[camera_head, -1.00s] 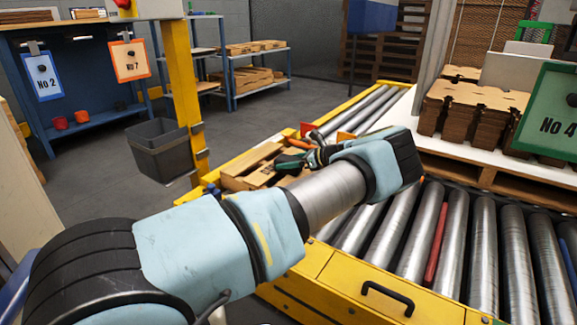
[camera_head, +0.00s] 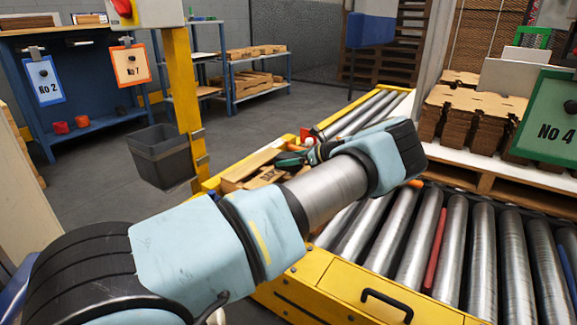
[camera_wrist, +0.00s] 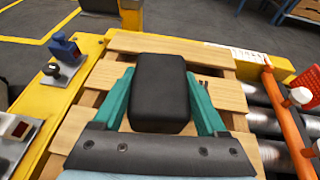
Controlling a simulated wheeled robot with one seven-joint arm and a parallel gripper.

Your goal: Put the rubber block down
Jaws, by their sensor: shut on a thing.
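The rubber block (camera_wrist: 162,100) is a black, rounded block in the middle of the wrist view. My gripper (camera_wrist: 160,76) has its two teal fingers on the left and right sides of the block and is shut on it. The block is over a pallet of light wooden slats (camera_wrist: 150,43); I cannot tell whether it touches the slats. In the head view my gripper (camera_head: 290,160) is partly hidden behind my wrist, and the block cannot be made out. The pallet (camera_head: 238,172) shows there at the conveyor's left end.
A yellow conveyor frame (camera_head: 325,266) with metal rollers (camera_head: 465,255) runs to the right. A control with a blue top and black knob (camera_wrist: 62,50) is left of the pallet. An orange rail (camera_wrist: 290,125) is at right.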

